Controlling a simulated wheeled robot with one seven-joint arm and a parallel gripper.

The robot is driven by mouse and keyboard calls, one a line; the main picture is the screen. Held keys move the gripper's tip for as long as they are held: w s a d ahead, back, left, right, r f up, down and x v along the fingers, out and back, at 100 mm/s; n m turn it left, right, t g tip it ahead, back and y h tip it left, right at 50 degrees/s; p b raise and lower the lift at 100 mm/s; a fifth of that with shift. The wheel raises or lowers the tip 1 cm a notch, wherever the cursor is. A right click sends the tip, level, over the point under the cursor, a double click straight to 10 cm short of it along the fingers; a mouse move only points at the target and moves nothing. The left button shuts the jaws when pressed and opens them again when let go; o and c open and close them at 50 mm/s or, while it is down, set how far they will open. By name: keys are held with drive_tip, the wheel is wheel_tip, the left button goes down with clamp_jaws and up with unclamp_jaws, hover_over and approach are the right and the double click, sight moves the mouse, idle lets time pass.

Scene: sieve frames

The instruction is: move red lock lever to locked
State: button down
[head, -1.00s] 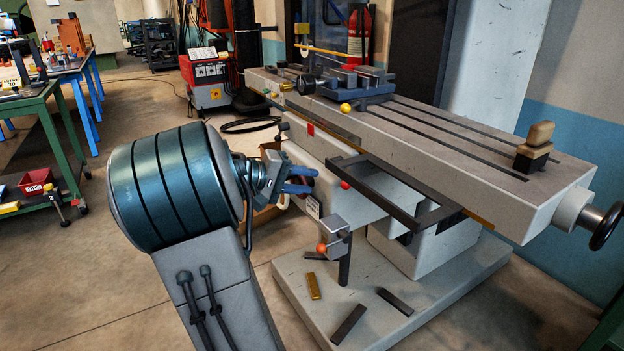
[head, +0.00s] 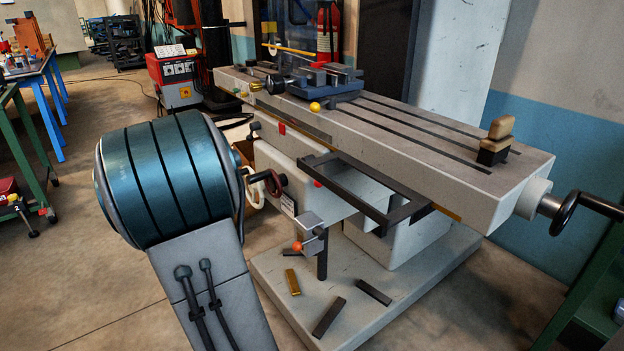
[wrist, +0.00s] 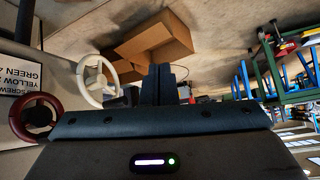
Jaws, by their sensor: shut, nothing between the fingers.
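The milling machine's front carries a small red tab (head: 282,128) under the table edge, a small red knob (head: 318,183) lower right of it, and an orange-red ball (head: 297,247) on a grey bracket (head: 313,227). I cannot tell which of these is the lock lever, or its position. My gripper (wrist: 158,85) shows in the wrist view with its dark fingers together and empty. None of these red parts is clear there. In the head view my arm hides the gripper.
A dark red handwheel (wrist: 36,117) and a white handwheel (wrist: 98,80) are left of my fingers in the wrist view, beside a printed sign (wrist: 20,78). A cardboard box (wrist: 155,48) lies beyond. The machine table (head: 400,140) overhangs on the right, with a black frame (head: 350,190) below it.

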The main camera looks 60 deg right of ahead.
wheel_tip(320, 180, up, 6)
drive_tip(key=w+d+r+m+t+h, duration=0.1)
drive_tip(key=w+d+m+t+h, duration=0.15)
drive_tip(key=m+t, duration=0.2)
drive_tip(key=s+d+r+m+g+h+p, duration=0.1)
drive_tip(key=s+d+r+m+g+h, duration=0.2)
drive_tip(key=s+d+r+m+h, duration=0.25)
drive_tip(key=s+m+g+h+p, duration=0.1)
drive_tip(key=s+m+g+h, duration=0.3)
drive_tip(key=s+m+g, duration=1.2)
drive_tip(key=s+d+f+n+t+b, duration=0.1)
drive_tip(key=s+d+f+n+b, duration=0.1)
drive_tip(key=d, duration=0.3)
drive_tip(key=s+d+f+n+t+b, duration=0.1)
drive_tip(key=d+n, duration=0.2)
drive_tip(key=d, duration=0.3)
drive_tip(key=shift+s+f+b, duration=0.4)
drive_tip(key=shift+t, duration=0.25)
